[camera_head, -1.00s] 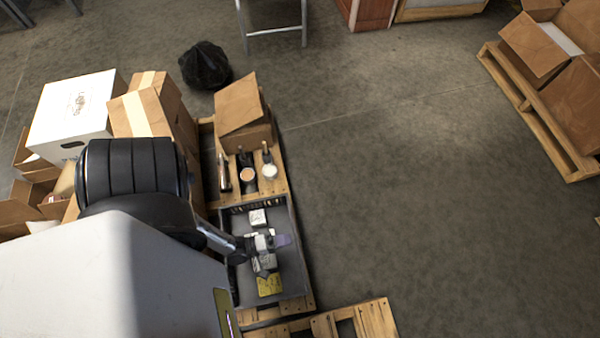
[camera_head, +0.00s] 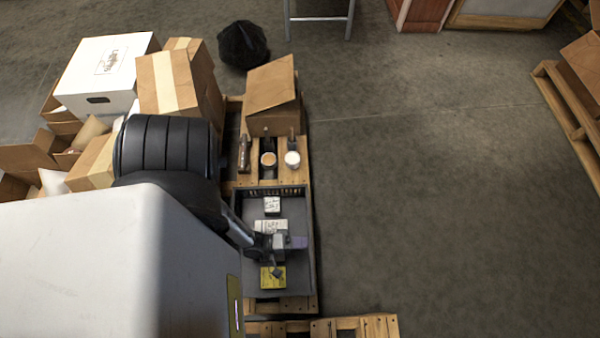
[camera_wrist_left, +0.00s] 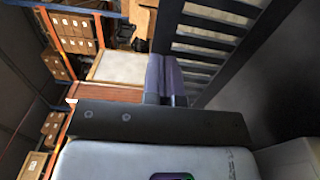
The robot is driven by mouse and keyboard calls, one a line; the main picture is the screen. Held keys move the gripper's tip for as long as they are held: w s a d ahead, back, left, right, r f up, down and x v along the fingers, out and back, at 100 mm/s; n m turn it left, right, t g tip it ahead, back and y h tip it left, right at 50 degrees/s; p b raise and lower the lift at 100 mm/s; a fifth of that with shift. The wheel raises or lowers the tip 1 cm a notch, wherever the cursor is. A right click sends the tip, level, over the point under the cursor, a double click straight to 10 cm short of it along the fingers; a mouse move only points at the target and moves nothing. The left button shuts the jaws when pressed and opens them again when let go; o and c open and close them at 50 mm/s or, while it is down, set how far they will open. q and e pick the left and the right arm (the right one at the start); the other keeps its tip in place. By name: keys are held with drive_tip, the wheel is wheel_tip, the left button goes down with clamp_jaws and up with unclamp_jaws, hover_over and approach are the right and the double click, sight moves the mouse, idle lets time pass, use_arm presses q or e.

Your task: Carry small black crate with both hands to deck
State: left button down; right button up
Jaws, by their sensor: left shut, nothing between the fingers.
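The small black crate (camera_head: 308,262) sits on a wooden pallet in the lower middle of the head view. It holds a few small boxes, white ones and a yellow one (camera_head: 272,278). My left gripper (camera_head: 290,242) appears over the crate in the head view, hiding part of its inside. In the left wrist view its purple-grey fingers (camera_wrist_left: 165,78) are together with nothing between them. A slatted black crate wall (camera_wrist_left: 208,42) shows close beside them; I cannot tell whether they touch it. My right gripper is not seen. I cannot tell which surface is the deck.
A cardboard box (camera_head: 272,108) and several small containers, one a white-topped jar (camera_head: 292,159), stand behind the crate on the pallet. More boxes, including a white one (camera_head: 98,78), crowd the left. Another pallet (camera_head: 375,326) lies at the bottom. Open floor (camera_head: 440,190) lies right.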

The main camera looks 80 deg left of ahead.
use_arm(q)
drive_tip(key=shift+a, duration=0.15)
drive_tip(key=w+d, duration=0.1)
drive_tip(key=d, duration=0.1)
drive_tip(key=w+d, duration=0.3)
drive_tip(key=d, duration=0.1)
drive_tip(key=shift+w, duration=0.25)
drive_tip(key=shift+a, duration=0.15)
drive_tip(key=shift+s+a, duration=0.15)
